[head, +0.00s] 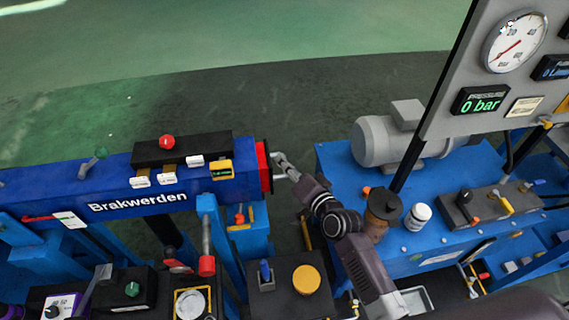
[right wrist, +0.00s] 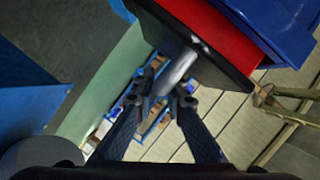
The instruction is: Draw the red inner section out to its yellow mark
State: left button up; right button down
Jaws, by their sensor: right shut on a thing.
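The red inner section (head: 262,167) shows as a short red band at the right end of the blue outer boom (head: 100,196) marked "Brakwerden". A dark end plate with a grey handle closes it off. In the right wrist view the red section (right wrist: 208,30) stands at the top, with the grey handle (right wrist: 179,68) sticking out of its dark plate. My right gripper (head: 284,166) is at that end, shut on the handle; its fingers (right wrist: 163,97) show around the handle's lower end. No yellow mark is visible on the red part. My left gripper is not in view.
A black box with a red knob (head: 167,142) and a yellow-framed display (head: 221,170) sit on the boom. To the right stand a blue bench (head: 335,165) with a grey motor (head: 385,140) and a gauge panel reading 0 bar (head: 480,99). Green floor lies behind.

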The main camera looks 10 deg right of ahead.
jog(key=shift+d, duration=0.1)
jog(key=d+b, duration=0.2)
jog(key=d, duration=0.8)
jog(key=shift+d+b, duration=0.2)
jog(key=shift+b, duration=0.1)
jog(key=c, duration=2)
grip_release()
jog(key=shift+o, duration=0.2)
jog(key=shift+a, duration=0.1)
jog(key=v, duration=1.2)
